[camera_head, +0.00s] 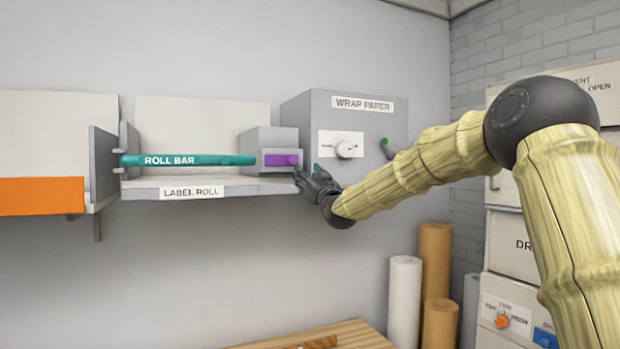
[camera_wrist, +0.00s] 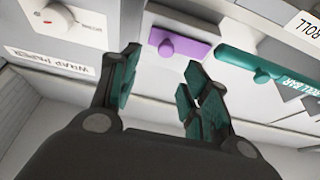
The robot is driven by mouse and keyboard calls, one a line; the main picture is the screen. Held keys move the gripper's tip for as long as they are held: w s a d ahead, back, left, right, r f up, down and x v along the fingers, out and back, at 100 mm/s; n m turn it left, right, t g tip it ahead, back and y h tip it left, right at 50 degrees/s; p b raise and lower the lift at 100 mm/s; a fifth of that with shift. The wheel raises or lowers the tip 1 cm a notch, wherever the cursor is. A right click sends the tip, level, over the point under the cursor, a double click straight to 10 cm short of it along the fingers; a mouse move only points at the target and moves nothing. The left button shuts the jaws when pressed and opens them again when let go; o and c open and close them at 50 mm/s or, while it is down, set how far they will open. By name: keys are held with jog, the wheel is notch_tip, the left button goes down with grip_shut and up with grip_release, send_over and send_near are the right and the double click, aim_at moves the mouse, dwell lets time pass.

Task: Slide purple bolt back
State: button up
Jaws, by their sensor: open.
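The purple bolt (camera_head: 281,160) is a short flat bar with a small knob, set on the front of a grey block (camera_head: 271,140) at the right end of the label roll shelf. The teal roll bar (camera_head: 195,160) lies just left of it, its right end close to the block. My gripper (camera_head: 316,181) is just right of and slightly below the bolt. In the wrist view, my gripper (camera_wrist: 157,92) has its teal-padded fingers spread and empty, with the purple bolt (camera_wrist: 180,46) and its knob ahead between them, apart from them. The teal roll bar (camera_wrist: 262,68) shows to its right.
The grey wrap paper box (camera_head: 300,110) with a white dial (camera_head: 345,149) and green knob (camera_head: 384,141) stands right behind my gripper. The label roll shelf (camera_head: 150,183) runs left. An orange-fronted shelf (camera_head: 40,196) is far left. Paper rolls (camera_head: 404,300) stand below right.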

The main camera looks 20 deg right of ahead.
jog(key=shift+v, duration=0.8)
jog(key=shift+a+f, duration=0.1)
jog(key=shift+f, duration=0.05)
